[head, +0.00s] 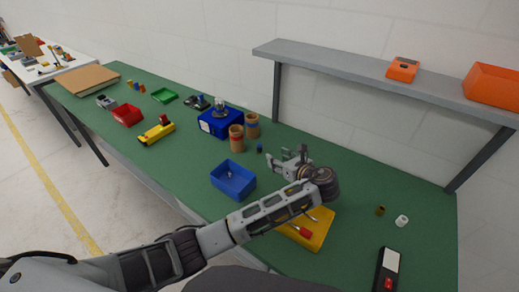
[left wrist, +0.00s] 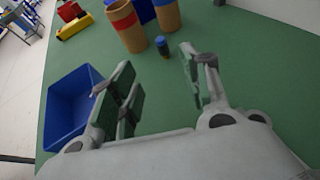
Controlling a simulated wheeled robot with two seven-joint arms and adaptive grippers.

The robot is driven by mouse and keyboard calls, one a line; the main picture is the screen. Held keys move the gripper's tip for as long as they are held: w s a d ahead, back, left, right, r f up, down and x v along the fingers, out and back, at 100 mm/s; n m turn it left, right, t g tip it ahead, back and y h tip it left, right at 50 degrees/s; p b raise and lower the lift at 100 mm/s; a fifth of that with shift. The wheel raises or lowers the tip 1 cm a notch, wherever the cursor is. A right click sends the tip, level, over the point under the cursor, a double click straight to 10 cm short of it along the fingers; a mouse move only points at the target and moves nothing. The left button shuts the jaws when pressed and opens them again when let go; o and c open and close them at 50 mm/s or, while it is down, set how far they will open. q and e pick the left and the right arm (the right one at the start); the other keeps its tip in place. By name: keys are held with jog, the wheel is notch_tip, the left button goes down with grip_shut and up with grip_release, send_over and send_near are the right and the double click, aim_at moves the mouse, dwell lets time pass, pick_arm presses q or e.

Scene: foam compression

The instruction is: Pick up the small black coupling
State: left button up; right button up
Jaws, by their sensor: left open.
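A small dark cylinder with a blue top, which looks like the black coupling (head: 260,149), stands upright on the green bench near the cardboard tubes. It also shows in the left wrist view (left wrist: 162,46), ahead of the gap between my fingers. My left gripper (head: 285,159) is open and empty, reaching over the bench to the right of the coupling in the head view. In the left wrist view its fingers (left wrist: 160,80) are spread apart and do not touch the coupling. My right gripper is not in view.
Two cardboard tubes (head: 236,138) stand close behind the coupling. A blue bin (head: 233,181) is left of my gripper, and a yellow tray (head: 318,232) lies under my forearm. A grey shelf (head: 370,70) spans the back. An olive cylinder (head: 380,210) and a white one (head: 401,221) stand right.

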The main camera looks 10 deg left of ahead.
pick_arm(q)
send_near(261, 148)
jog(key=shift+x, duration=1.95)
jog(key=shift+a, duration=0.2)
jog(key=shift+p+x, duration=0.4)
jog(key=shift+x, duration=2.05)
jog(key=shift+w, duration=0.1)
jog(key=c, duration=1)
jog(key=shift+r, duration=0.1)
jog(key=shift+c, duration=0.2)
notch_tip(261, 148, up, 10)
